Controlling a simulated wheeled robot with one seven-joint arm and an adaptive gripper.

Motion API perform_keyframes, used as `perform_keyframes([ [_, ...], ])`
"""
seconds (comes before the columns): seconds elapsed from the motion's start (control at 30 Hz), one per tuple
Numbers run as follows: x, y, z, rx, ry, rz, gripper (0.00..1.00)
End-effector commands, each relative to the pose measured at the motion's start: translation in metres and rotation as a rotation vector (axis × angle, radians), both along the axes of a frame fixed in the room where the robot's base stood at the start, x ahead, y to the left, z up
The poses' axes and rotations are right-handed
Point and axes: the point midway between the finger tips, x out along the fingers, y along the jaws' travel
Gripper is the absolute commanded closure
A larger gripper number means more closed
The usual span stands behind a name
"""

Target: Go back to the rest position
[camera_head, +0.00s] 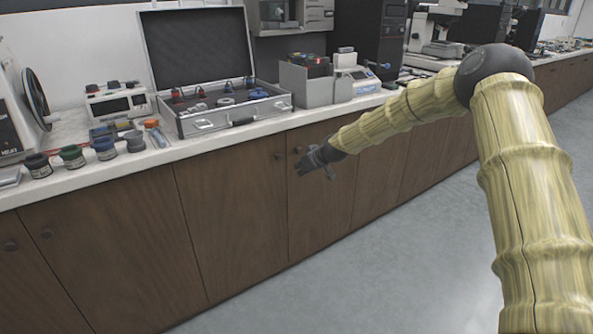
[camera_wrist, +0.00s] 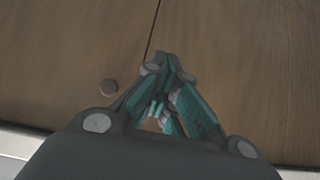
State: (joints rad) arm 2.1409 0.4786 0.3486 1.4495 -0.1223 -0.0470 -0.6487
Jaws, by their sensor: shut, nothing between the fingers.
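My gripper (camera_head: 318,163) is in front of the wooden cabinet doors (camera_head: 240,200), below the edge of the counter. Its fingers meet at the tips and hold nothing. In the wrist view my gripper (camera_wrist: 165,65) points at the cabinet front, near the dark seam between two doors and a round knob (camera_wrist: 108,87). Whether it touches the door I cannot tell. My arm reaches in from the right of the head view, bent at a dark joint.
On the white counter (camera_head: 190,148) stand an open case (camera_head: 210,122), a grey box (camera_head: 308,85), a small white device (camera_head: 118,103) and several small jars (camera_head: 72,156). The grey floor (camera_head: 420,260) in front of the cabinets is clear.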

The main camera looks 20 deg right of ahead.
Motion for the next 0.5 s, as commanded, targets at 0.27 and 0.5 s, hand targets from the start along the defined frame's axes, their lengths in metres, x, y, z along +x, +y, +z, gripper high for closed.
perform_keyframes([
  [0.27, -0.016, -0.004, 0.014, 0.0, 0.002, 0.002, 1.0],
  [0.5, -0.045, 0.016, -0.032, 0.006, 0.059, -0.004, 1.0],
])
